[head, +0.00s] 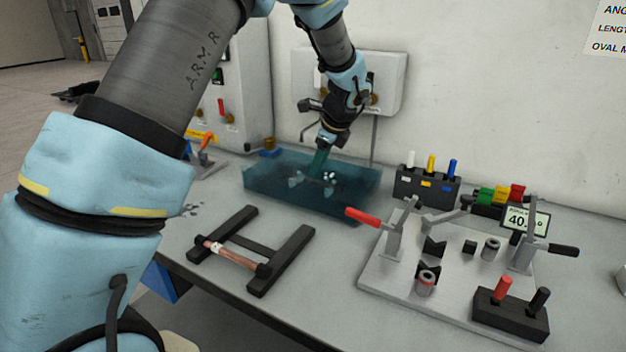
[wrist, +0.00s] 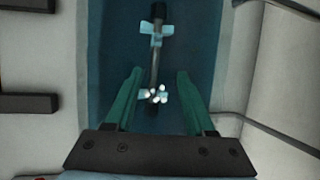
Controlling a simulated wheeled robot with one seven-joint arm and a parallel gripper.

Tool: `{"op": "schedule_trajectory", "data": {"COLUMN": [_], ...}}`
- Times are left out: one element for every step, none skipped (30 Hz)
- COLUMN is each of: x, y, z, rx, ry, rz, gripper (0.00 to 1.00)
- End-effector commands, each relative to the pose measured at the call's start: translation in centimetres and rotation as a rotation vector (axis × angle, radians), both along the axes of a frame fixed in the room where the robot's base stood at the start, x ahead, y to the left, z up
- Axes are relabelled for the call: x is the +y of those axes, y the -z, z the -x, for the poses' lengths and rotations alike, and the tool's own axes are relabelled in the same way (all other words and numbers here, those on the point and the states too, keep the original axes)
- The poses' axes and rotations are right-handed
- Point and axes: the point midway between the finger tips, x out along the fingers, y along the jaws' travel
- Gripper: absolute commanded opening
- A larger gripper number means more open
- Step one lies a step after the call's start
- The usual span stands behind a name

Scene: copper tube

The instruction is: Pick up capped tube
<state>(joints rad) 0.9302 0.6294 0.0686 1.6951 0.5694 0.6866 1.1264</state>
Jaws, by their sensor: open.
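A dark tube (wrist: 154,66) with a black cap at its far end lies in the blue-green tank (head: 270,188), held by pale blue cradles (wrist: 157,42). White bubbles cluster on its near part. My gripper (wrist: 157,85) is open, its green fingers on either side of the tube's near part, apart from it. In the head view my gripper (head: 319,170) points down into the tank. Whether the fingertips are level with the tube is unclear. A copper tube (head: 235,257) with a white band and dark ends lies across a black rack (head: 284,262).
A metal plate (head: 385,277) with red-handled and black-handled clamps, blocks and a small display (head: 526,219) stands at right. Black holders with coloured pieces (head: 427,187) stand behind it. The tank walls surround my fingers. A wall box (head: 390,75) is behind my wrist.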

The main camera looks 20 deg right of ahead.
Motion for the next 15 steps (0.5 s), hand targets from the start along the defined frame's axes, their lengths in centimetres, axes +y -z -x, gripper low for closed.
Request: {"op": "schedule_trajectory", "data": {"x": [0.1, 0.2, 0.3, 0.4, 0.5, 0.6, 0.7, 0.7, 0.7, 0.7, 0.8, 0.8, 0.8, 0.8, 0.8], "y": [0.3, 0.5, 0.9, 1.4, 1.8, 2.4, 2.9, 3.3, 3.9, 4.1, 4.4, 4.7, 4.8, 4.9, 5.0], "z": [0.0, -0.1, -0.2, -0.2, -0.2, -0.3, -0.4, -0.6, -0.9, -1.0, -1.1, -1.2, -1.3, -1.3, -1.4], "rx": [0.001, 0.001, 0.002, 0.003, 0.003, 0.003, 0.003, 0.002, 0.003, 0.001, 0.001, 0.001, 0.001, 0.001, 0.001], "ry": [0.0, 0.0, 0.0, 0.001, 0.0, 0.0, 0.0, -0.001, -0.001, -0.001, -0.001, -0.001, -0.001, -0.002, -0.001], "rz": [-0.002, -0.003, -0.004, -0.005, -0.007, -0.006, -0.006, -0.004, -0.004, -0.003, -0.001, -0.001, -0.001, -0.001, 0.0], "gripper": [0.55, 0.55, 0.55, 0.55, 0.55, 0.55, 0.55, 0.55, 0.55, 0.55, 0.55, 0.55, 0.55, 0.55, 0.55]}}
